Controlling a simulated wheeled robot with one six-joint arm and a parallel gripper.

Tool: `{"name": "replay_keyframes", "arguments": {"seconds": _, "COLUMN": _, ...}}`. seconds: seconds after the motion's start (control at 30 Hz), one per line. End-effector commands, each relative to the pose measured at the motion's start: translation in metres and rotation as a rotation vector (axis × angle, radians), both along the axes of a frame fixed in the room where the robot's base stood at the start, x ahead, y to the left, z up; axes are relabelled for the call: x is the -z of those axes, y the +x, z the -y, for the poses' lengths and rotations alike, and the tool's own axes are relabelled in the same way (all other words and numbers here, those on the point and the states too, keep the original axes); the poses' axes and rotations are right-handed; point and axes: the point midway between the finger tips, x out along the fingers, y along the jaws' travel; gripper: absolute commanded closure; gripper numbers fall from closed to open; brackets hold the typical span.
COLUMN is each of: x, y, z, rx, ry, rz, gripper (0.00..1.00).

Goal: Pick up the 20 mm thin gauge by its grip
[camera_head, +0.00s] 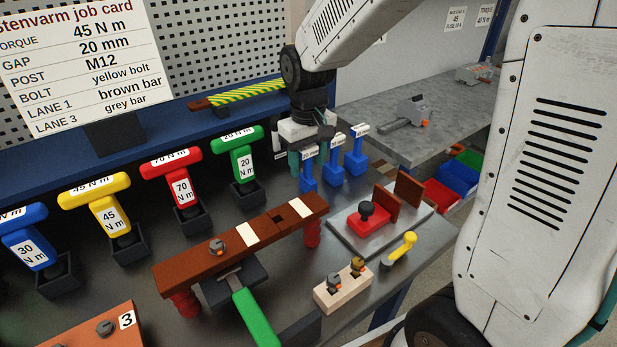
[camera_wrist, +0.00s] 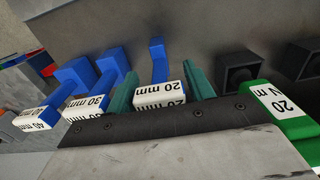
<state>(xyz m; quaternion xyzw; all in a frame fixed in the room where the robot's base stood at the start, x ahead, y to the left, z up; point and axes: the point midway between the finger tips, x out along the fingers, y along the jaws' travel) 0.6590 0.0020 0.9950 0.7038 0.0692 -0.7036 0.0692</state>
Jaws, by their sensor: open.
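The 20 mm gauge (camera_head: 308,178) is blue with a white-labelled grip, leftmost of the blue gauges in the head view. In the wrist view its labelled grip (camera_wrist: 160,95) lies between my two teal fingers, with a narrow blue part (camera_wrist: 157,60) beyond it. My gripper (camera_head: 309,160) is open around this grip, pointing down; it also shows in the wrist view (camera_wrist: 160,88). I cannot tell whether either finger touches the grip. The gripper partly hides the gauge in the head view.
The 30 mm gauge (camera_wrist: 85,106) stands close beside one finger, and the 40 mm gauge (camera_wrist: 38,120) is beyond it. The green 20 N m tool (camera_head: 240,158) is on the other side.

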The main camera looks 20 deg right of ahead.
Motion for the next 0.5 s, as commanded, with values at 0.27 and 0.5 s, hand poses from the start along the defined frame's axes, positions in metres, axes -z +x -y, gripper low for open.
{"name": "replay_keyframes", "arguments": {"seconds": 0.27, "x": -0.0005, "y": 0.0000, "z": -0.0001, "rx": 0.000, "ry": 0.000, "rz": 0.000, "gripper": 0.96}}
{"name": "replay_keyframes", "arguments": {"seconds": 0.5, "x": -0.0029, "y": 0.0003, "z": -0.0002, "rx": 0.000, "ry": 0.000, "rz": 0.001, "gripper": 0.96}}
